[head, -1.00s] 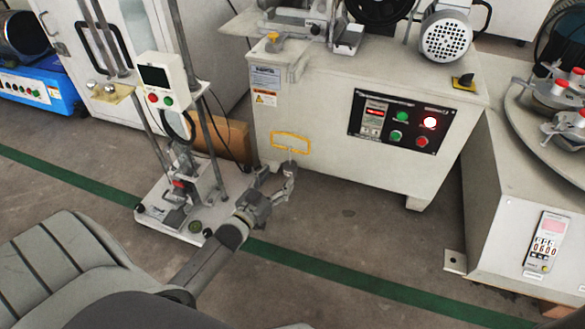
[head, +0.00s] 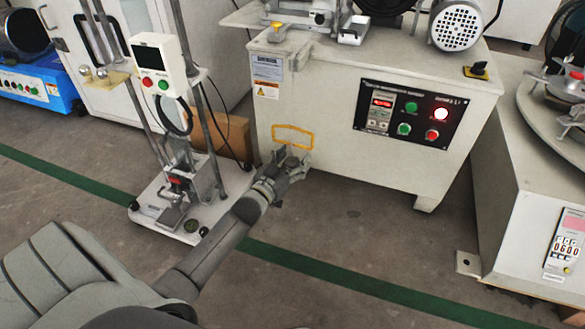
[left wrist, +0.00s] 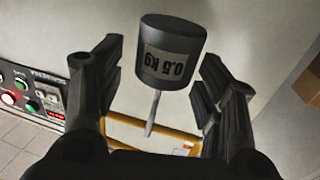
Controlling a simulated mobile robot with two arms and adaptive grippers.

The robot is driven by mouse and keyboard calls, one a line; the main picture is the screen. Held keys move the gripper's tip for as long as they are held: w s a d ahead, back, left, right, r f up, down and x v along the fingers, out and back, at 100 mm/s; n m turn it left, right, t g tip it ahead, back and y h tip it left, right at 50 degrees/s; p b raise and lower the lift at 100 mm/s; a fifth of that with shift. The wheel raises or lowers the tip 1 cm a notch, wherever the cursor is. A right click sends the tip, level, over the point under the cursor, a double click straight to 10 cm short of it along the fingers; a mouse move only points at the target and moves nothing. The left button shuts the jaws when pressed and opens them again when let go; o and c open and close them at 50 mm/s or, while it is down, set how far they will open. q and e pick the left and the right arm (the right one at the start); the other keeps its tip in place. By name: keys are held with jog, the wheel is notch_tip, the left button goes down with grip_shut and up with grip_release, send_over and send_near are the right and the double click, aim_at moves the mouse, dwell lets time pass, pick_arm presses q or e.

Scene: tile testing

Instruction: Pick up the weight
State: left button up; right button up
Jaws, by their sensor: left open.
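The weight (left wrist: 168,45) is a dark cylinder with a grey label reading "0.5 Kg", upside down in the left wrist view. A thin metal rod (left wrist: 153,112) joins it to the yellow frame (left wrist: 125,133). In the head view the yellow frame (head: 293,136) is on the front of the white machine, and the weight is too small and covered by the gripper to make out clearly. My left gripper (head: 296,166) is open just below the frame. In the left wrist view its fingers (left wrist: 160,85) stand either side of the weight, with gaps showing. My right gripper is not in view.
The white machine (head: 340,150) with its control panel (head: 408,115) stands close behind the gripper. A test stand (head: 200,212) is just left of my arm, with a cardboard box (head: 228,137) behind it.

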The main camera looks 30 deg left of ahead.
pick_arm(q)
jog(key=shift+c, duration=0.3)
grip_shut()
jog(key=shift+r, duration=0.1)
jog(key=shift+r, duration=0.1)
